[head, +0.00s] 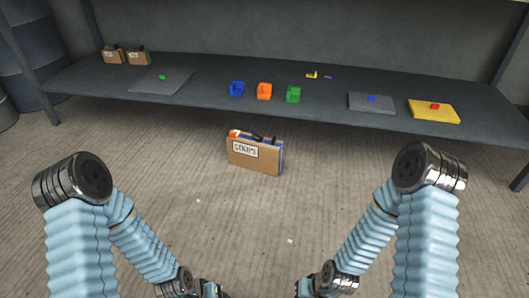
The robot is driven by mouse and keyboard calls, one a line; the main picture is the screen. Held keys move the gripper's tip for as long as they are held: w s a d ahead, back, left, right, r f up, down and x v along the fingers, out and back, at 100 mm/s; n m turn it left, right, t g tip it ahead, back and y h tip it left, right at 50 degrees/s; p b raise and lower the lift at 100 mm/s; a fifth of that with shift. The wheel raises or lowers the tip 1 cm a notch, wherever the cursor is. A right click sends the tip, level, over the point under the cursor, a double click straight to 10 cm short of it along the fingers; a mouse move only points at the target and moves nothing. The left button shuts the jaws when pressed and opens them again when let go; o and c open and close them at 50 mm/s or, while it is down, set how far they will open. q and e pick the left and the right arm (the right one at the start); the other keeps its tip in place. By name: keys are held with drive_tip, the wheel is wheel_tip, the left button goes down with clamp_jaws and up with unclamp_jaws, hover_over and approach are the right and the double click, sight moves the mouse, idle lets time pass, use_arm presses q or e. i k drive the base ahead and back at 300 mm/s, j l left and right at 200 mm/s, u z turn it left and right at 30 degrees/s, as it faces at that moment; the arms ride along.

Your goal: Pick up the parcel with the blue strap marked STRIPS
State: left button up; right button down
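The parcel (263,161) is a brown upright box on the floor, in front of the shelf. A white label marked STRIPS is on its front. A blue strip shows along its right edge, a dark handle on its top and an orange patch at its top left. My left gripper (212,290) and my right gripper (303,289) are low at the bottom edge of the head view, nearer to me than the parcel and apart from it. Both are small and partly cut off, so their fingers cannot be made out.
A low grey shelf (210,75) runs behind the parcel. It bears small boxes (137,56), blue, orange (265,91) and green bins, grey panels (371,102) and a yellow panel (434,112). The floor (250,220) between my arms and the parcel is mostly clear.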

sight(246, 151)
drive_tip(key=j+z, duration=0.1)
drive_tip(key=z, duration=0.25)
drive_tip(key=i+j+z, duration=0.1)
drive_tip(key=z, duration=0.2)
drive_tip(key=j+z, duration=0.15)
drive_tip(key=z, duration=0.2)
drive_tip(key=i+j+z, duration=0.15)
drive_tip(key=j, duration=0.25)
drive_tip(key=i+j+z, duration=0.15)
drive_tip(key=j, duration=0.3)
drive_tip(key=j+z, duration=0.15)
drive_tip(key=j, duration=0.3)
drive_tip(key=i+j+z, duration=0.2)
drive_tip(key=j, duration=0.25)
drive_tip(key=i+j, duration=0.15)
drive_tip(key=j, duration=0.15)
drive_tip(key=i+j, duration=0.1)
drive_tip(key=j, duration=0.2)
